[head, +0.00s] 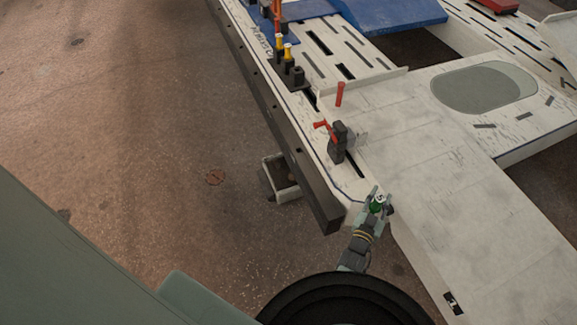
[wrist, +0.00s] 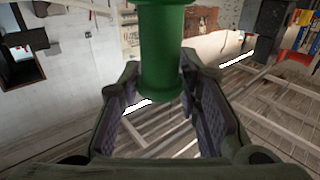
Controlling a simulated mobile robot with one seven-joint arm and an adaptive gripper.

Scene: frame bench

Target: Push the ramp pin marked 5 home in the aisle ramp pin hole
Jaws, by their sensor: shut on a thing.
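The ramp pin (head: 380,200) is green with a white top that bears a dark mark, which looks like a 5. My gripper (head: 376,205) is shut on it at the near corner of the pale bench, beside the ramp plate. In the wrist view the pin's green shaft (wrist: 161,50) stands between the two fingers, with a wider collar at its lower end. A small dark patch with a white mark (head: 453,303) lies near the lower end of the pale ramp plate (head: 450,220). I cannot tell whether it is the aisle ramp pin hole.
A black clamp with a red handle (head: 338,142) and an upright red peg (head: 340,94) stand on the bench near the gripper. Yellow-topped black parts (head: 288,52) stand farther up its edge. A pale bin (head: 283,177) is beside the bench's dark rail. The ramp plate's middle is clear.

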